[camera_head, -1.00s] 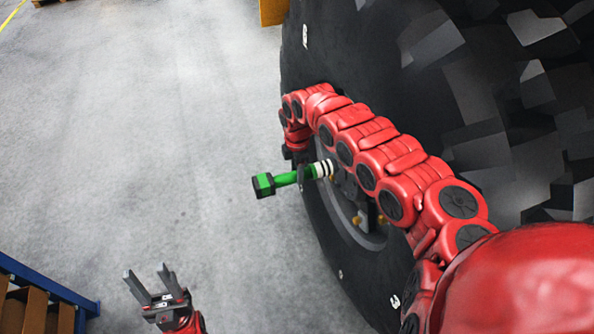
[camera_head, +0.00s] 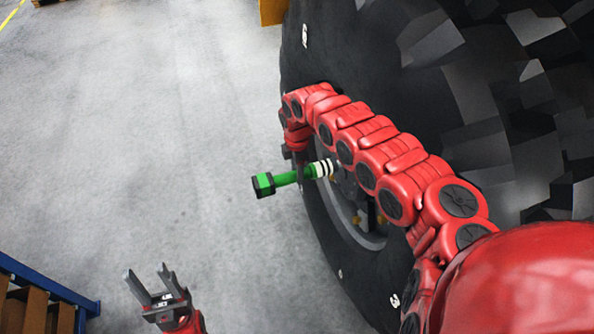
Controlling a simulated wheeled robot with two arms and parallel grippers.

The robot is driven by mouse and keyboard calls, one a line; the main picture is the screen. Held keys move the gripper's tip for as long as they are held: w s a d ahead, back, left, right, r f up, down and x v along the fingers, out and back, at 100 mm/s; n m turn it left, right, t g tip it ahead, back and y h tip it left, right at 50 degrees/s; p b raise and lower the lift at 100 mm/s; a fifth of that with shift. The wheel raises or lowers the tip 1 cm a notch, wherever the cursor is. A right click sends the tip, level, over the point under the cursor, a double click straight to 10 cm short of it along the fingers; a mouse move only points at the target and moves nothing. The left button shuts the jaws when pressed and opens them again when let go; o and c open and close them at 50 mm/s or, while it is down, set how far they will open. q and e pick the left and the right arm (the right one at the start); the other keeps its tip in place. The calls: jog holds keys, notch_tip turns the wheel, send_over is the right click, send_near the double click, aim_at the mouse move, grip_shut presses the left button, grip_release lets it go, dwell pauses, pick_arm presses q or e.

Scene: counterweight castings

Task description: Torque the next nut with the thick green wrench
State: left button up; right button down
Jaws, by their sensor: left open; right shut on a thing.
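The thick green wrench (camera_head: 287,178) has a green and black block end pointing left and white bands near the wheel. My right gripper (camera_head: 302,170) is shut on it, mostly hidden behind my red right arm. The wrench's right end is at the hub of the large black wheel (camera_head: 325,215); I cannot tell whether it sits on a nut. Yellowish nuts (camera_head: 356,219) show on the rim below the arm. My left gripper (camera_head: 151,283) is open and empty at the bottom left, well apart from the wheel.
A blue-framed rack (camera_head: 50,286) with brown boxes stands at the bottom left. A yellow-orange object (camera_head: 272,12) is at the top behind the wheel. The grey floor left of the wheel is clear. Dark blocky chunks (camera_head: 500,90) fill the upper right.

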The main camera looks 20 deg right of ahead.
aim_at(312, 166)
jog(key=shift+w+d+r, duration=0.1)
jog(key=shift+d, duration=2.35)
dwell(2.5)
jog(key=shift+a, duration=3.8)
